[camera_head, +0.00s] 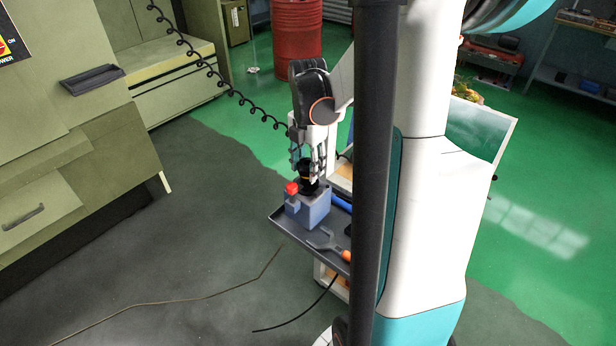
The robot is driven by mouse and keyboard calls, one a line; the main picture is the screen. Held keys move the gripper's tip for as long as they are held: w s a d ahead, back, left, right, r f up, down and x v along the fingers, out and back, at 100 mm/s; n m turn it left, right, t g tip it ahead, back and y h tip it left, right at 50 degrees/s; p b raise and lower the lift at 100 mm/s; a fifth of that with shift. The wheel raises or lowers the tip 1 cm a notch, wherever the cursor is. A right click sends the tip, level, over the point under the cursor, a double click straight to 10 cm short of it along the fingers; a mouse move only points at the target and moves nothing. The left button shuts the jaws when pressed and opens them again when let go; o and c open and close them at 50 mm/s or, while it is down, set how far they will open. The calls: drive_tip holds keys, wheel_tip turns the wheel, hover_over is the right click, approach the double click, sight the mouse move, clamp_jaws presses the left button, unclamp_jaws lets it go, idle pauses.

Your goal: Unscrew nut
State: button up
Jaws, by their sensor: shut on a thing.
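My gripper (309,172) points down over a blue-grey block (314,211) on the dark cart tray. Its fingers are shut around a dark round part, likely the nut (310,185), at the top of the block. The nut is small and partly hidden by the fingers, so its thread and its exact seating cannot be seen. A red knob (291,188) stands on a smaller block at the left side of the blue-grey block.
The dark cart tray (284,229) holds a grey tool with an orange end (325,240) and a blue item (342,203). A green-beige machine (70,150) stands at the left. A coiled black cable (215,75) hangs behind. A red barrel (297,38) stands at the back.

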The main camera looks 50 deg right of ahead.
drive_tip(key=shift+n, duration=0.3)
drive_tip(key=o, duration=1.5)
